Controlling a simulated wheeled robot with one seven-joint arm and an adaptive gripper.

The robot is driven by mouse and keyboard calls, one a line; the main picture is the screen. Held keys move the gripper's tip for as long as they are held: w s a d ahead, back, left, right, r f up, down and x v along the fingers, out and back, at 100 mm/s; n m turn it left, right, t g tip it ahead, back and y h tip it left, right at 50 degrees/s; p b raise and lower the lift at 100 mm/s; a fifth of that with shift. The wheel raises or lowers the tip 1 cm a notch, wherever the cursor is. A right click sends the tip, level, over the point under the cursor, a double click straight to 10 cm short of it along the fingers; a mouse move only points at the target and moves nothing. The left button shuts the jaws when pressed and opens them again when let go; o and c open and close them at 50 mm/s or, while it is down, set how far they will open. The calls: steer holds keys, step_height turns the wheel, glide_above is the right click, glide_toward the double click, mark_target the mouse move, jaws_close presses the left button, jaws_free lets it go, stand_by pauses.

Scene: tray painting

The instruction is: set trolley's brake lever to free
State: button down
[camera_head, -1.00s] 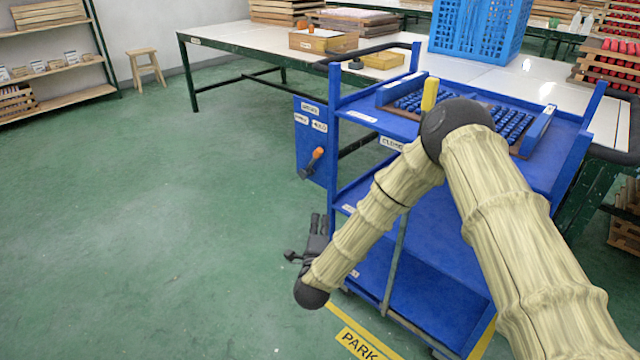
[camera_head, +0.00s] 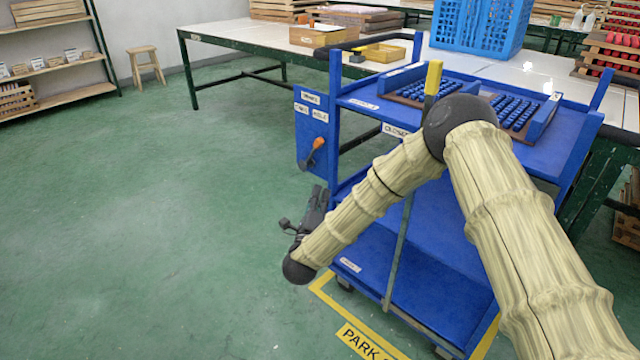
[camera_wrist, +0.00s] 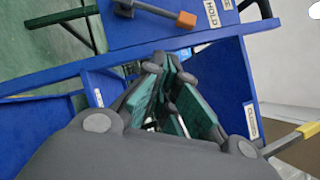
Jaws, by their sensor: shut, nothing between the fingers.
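The blue trolley (camera_head: 365,192) stands in front of me. Its brake lever (camera_head: 318,144), with an orange grip, is on the blue side panel at the left and leans up and right, toward the HOLD label (camera_head: 320,115). In the wrist view the orange grip (camera_wrist: 187,20) is at the top, near the HOLD label (camera_wrist: 212,14). My gripper (camera_head: 318,192) is below the lever and apart from it, beside the trolley's left post. Its fingers (camera_wrist: 172,85) are shut and empty in the wrist view. My arm hides part of the trolley.
A yellow-tipped upright handle (camera_head: 433,78) stands at the trolley's front near a CLOSED label (camera_head: 397,130). A tray of blue pieces (camera_head: 515,112) is on top. Yellow floor lines (camera_head: 318,287) lie below. The green floor at the left is clear.

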mark_target(314, 152)
steer(key=b+x, duration=0.1)
steer(key=x, duration=0.2)
steer(key=a+x, duration=0.1)
steer(key=x, duration=0.3)
steer(key=b+x, duration=0.1)
steer(key=x, duration=0.2)
steer(key=shift+w+a+r+b, duration=0.3)
steer(key=shift+w+r+b, duration=0.05)
steer(key=shift+w+r, duration=0.15)
steer(key=shift+w+a+r, duration=0.25)
steer(key=shift+w+r, duration=0.1)
steer(key=shift+w, duration=0.1)
